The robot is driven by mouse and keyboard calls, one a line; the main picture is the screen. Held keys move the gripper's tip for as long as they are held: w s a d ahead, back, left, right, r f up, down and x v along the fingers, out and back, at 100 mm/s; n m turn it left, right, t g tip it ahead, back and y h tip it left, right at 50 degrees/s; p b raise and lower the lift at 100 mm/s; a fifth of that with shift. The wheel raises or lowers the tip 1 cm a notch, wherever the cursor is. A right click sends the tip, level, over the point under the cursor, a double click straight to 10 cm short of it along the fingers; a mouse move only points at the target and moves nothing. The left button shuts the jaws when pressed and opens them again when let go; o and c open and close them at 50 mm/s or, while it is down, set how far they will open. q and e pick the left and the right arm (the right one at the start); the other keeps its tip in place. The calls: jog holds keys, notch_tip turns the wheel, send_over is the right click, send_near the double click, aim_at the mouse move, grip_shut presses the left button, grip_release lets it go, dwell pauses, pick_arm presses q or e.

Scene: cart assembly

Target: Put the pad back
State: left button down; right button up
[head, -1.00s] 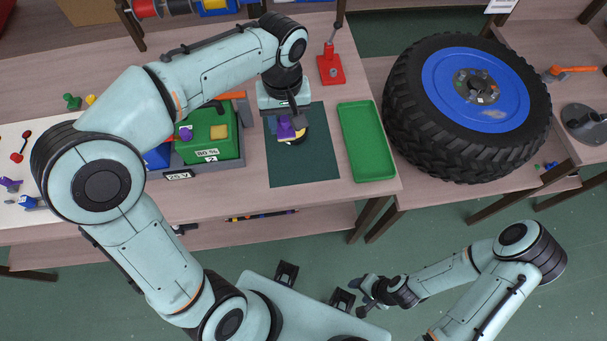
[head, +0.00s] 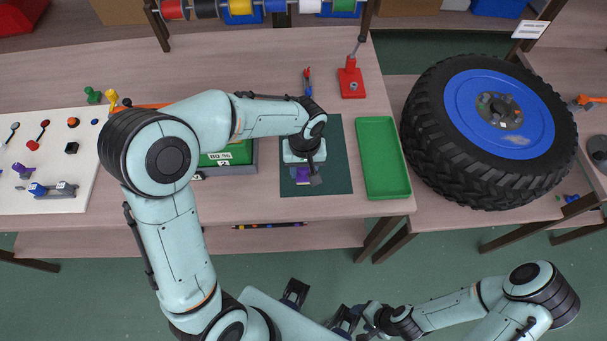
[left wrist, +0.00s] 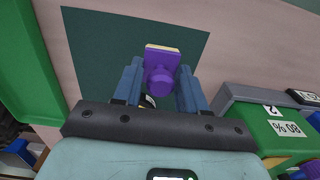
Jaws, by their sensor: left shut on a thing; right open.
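My left gripper (head: 303,176) is shut on a purple-handled pad (head: 303,181) with a pale yellowish edge. It holds the pad over the left near part of the dark green mat (head: 338,165). In the left wrist view the pad (left wrist: 163,68) sits between the two blue fingers, its purple knob facing the camera and the mat (left wrist: 95,50) behind it. I cannot tell whether the pad touches the mat. A small pale round thing (left wrist: 148,101) is partly hidden by the gripper. My right gripper (head: 366,322) is open, low in front of the tables.
A green tray (head: 383,160) lies right of the mat. A red stand (head: 351,82) is behind it. A green box (head: 218,156) on a grey base is left of the mat, partly behind my arm. A large tyre (head: 425,130) fills the right table.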

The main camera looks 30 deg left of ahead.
aim_at(304, 176)
pick_arm(q)
jog(key=shift+f, duration=1.7)
jog(key=shift+f, duration=0.15)
jog(key=c, duration=1)
grip_release()
jog(key=shift+f+b, duration=0.1)
jog(key=shift+b, duration=0.25)
jog(key=shift+c, duration=0.2)
jog(key=o, duration=0.4)
jog(key=shift+r+p, duration=0.3)
jog(key=shift+r, duration=0.3)
notch_tip(304, 176, up, 11)
jog(key=shift+d+r+p, duration=0.1)
jog(key=shift+r+p, duration=0.1)
jog(key=shift+p, duration=0.35)
